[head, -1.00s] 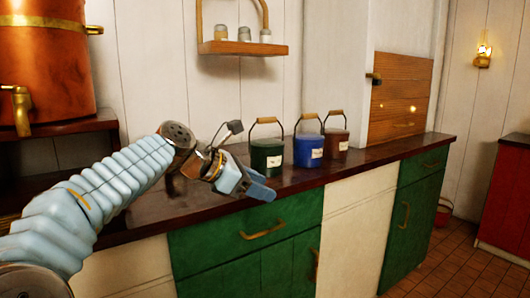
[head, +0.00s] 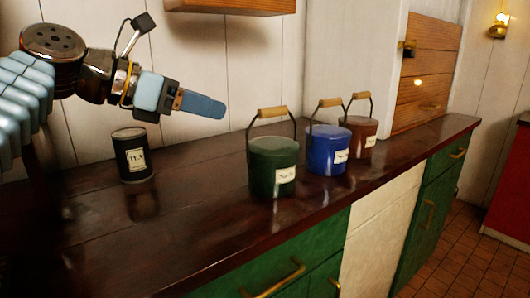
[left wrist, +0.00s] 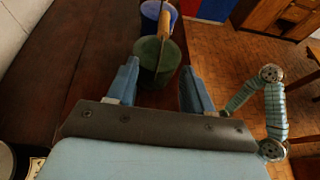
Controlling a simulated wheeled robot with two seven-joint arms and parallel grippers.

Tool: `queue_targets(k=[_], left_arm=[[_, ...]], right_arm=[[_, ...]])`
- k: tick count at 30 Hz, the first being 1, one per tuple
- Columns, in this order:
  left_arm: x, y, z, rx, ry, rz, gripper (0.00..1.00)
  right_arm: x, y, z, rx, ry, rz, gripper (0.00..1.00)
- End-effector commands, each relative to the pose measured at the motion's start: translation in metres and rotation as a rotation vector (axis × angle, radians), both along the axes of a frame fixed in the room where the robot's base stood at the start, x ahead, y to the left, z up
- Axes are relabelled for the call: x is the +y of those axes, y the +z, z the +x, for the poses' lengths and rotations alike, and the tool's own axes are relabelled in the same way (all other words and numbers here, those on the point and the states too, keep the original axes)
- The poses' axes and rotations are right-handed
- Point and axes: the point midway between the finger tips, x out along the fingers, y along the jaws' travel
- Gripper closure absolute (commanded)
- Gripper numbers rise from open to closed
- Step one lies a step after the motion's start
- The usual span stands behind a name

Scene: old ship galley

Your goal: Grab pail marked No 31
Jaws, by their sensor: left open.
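Three lidded pails with wooden grips on wire handles stand upright in a row on the dark counter: a green pail (head: 272,168), a blue pail (head: 328,150) and a brown pail (head: 361,136). Each has a pale label; I cannot read the numbers. My left gripper (head: 200,104) is open and empty, above the counter and left of the green pail, apart from it. In the left wrist view the green pail (left wrist: 152,68) shows beyond and between the open fingers (left wrist: 160,70), with the blue pail (left wrist: 150,12) behind it. My right gripper is not in view.
A dark tea tin (head: 133,158) stands on the counter (head: 200,215) below my left wrist. A shelf (head: 230,5) hangs on the wall above. A wooden cabinet (head: 428,75) stands behind the counter's far end.

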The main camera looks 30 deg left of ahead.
Motion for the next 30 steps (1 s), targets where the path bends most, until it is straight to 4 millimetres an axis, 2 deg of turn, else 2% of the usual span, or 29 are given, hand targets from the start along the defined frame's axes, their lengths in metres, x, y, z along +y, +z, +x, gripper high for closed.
queue_targets(k=[12,17,23,26,30], left_arm=[[-0.033,-0.029,0.061,0.004,-0.002,0.000,0.49],[-0.039,-0.032,0.071,0.002,-0.002,0.000,0.49],[-0.056,-0.031,0.097,0.002,-0.003,0.000,0.49],[-0.062,-0.037,0.109,0.003,-0.001,0.000,0.49],[-0.065,-0.040,0.115,0.002,0.000,0.000,0.49]], right_arm=[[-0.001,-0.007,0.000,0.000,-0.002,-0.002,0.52],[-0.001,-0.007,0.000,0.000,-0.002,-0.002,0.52],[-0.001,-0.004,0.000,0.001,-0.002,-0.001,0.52],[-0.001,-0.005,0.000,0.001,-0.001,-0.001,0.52],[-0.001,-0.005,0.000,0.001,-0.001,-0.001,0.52]])
